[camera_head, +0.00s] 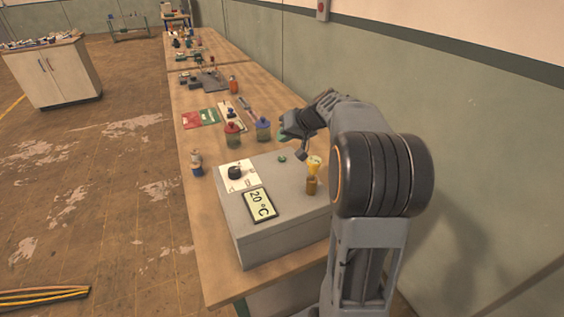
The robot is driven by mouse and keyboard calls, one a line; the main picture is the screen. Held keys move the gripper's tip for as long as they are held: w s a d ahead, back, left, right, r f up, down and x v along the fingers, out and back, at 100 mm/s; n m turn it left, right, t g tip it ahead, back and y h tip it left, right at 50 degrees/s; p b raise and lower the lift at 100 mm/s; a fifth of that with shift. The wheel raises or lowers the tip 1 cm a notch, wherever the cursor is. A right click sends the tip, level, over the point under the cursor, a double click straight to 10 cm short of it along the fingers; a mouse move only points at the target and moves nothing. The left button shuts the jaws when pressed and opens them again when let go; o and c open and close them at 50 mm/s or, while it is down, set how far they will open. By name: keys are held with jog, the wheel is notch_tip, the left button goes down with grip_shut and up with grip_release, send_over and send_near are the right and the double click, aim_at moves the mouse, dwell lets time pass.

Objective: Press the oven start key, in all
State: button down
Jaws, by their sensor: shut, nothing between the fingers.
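The oven is a grey box (285,222) on the near end of the long bench. Its top carries a display (259,204) reading 20 °C and a black knob (235,173) on a white plate. A small green key (282,158) sits near the far edge of the top; I take it for the start key. My gripper (301,155) is shut and empty, pointing down just right of the green key. It looks apart from the key, but its exact height above the top is hard to tell.
A round yellowish gauge (314,164) on a brass post (311,186) stands on the box, close to my gripper. Red-capped (232,134) and blue-capped (263,130) jars stand behind the box. A small bottle (197,164) stands at the bench's left edge. The wall is close on the right.

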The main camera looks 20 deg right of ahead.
aim_at(283, 157)
jog(key=shift+f+b, duration=1.5)
jog(key=shift+f, duration=0.6)
jog(key=shift+f+b, duration=0.85)
jog(key=shift+b, duration=0.3)
dwell(0.9)
jog(key=shift+r, duration=0.15)
jog(key=shift+r+p, duration=0.5)
jog(key=shift+r, duration=0.25)
jog(key=shift+r+p, duration=1.6)
jog(key=shift+r, duration=0.9)
